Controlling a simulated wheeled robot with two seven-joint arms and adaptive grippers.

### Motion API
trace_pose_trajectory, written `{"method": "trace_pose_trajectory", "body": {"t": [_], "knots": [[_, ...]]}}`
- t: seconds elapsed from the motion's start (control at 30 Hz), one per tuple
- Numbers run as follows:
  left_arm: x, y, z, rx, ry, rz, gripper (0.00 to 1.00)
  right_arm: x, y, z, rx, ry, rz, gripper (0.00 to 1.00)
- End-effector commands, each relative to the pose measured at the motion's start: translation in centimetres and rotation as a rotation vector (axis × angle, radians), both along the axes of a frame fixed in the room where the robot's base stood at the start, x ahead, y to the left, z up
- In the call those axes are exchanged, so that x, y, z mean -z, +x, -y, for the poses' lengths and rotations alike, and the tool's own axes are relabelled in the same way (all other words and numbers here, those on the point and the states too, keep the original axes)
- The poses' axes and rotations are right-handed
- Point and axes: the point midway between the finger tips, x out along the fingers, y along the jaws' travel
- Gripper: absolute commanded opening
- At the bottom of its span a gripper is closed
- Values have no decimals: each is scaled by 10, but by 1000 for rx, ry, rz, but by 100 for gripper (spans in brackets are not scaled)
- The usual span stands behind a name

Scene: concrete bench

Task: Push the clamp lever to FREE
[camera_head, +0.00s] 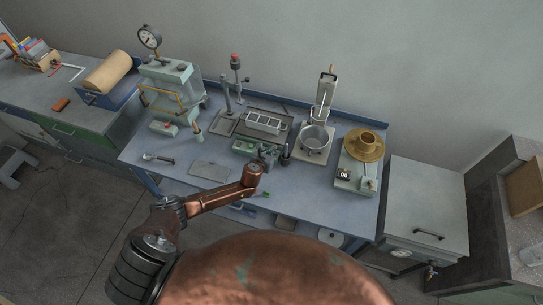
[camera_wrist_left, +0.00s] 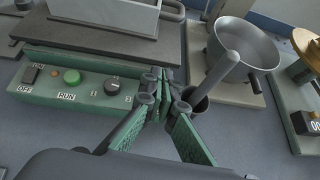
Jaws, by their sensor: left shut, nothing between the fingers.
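My left gripper (camera_head: 269,153) is shut and empty, low over the front middle of the bench, just right of the green control box (camera_head: 245,147). In the left wrist view its fingertips (camera_wrist_left: 160,76) meet near the right end of that box (camera_wrist_left: 70,84), which bears OFF and RUN marks, a green button and a dark knob. Behind the box is a dark plate with a grey mould (camera_head: 263,122), also in the wrist view (camera_wrist_left: 105,14). I cannot make out a lever marked FREE; I cannot tell which part is the clamp lever. My right gripper is not in view.
A grey rod (camera_wrist_left: 226,66) stands in a dark cup beside my fingers. A metal bowl (camera_head: 317,138) and a scale with a brass pan (camera_head: 363,146) are to the right. A press with a gauge (camera_head: 150,37) is at left. The front left bench is fairly clear.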

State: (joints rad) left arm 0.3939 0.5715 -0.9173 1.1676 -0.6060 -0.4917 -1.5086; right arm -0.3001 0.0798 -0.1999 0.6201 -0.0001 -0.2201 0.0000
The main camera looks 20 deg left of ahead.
Motion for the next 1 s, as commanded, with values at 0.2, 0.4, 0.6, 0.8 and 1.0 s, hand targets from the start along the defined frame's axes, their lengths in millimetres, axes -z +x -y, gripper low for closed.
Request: {"method": "trace_pose_trajectory", "body": {"t": [0.2,0.4,0.6,0.8,1.0], "knots": [[-4,14,0,1,1,0,0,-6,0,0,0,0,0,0],[-3,18,1,2,-1,-1,0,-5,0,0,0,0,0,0],[-5,18,0,2,-1,-1,0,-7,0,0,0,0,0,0],[-14,18,0,1,0,0,0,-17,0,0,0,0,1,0],[-21,18,0,1,0,-1,0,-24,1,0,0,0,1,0]]}}
